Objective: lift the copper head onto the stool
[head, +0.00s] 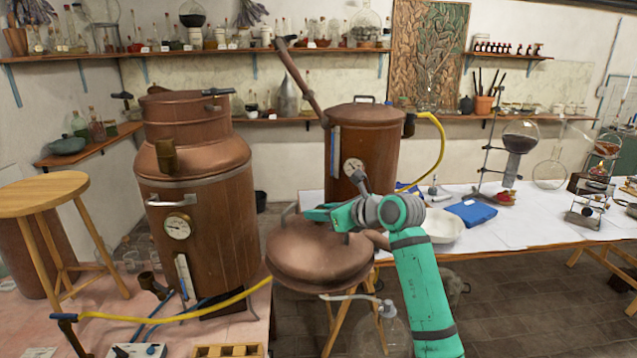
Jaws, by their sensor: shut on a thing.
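The copper head (318,258), a wide, rounded, lidded copper vessel, is in the middle of the head view. My gripper (322,213) is at its top and shut on it; the exact grip point is partly hidden by the gripper and wrist. The head looks roughly level. A round wooden stool (42,194) stands at the far left, its top bare, well apart from the head. Wooden legs (341,325) show below the head; I cannot tell whether they touch it.
A large copper still (205,215) with a gauge and yellow hose stands between the stool and the head. A second copper vessel (372,150) is behind my gripper. A white-covered table (520,225) with glassware is at right. A glass flask (383,330) is low in front.

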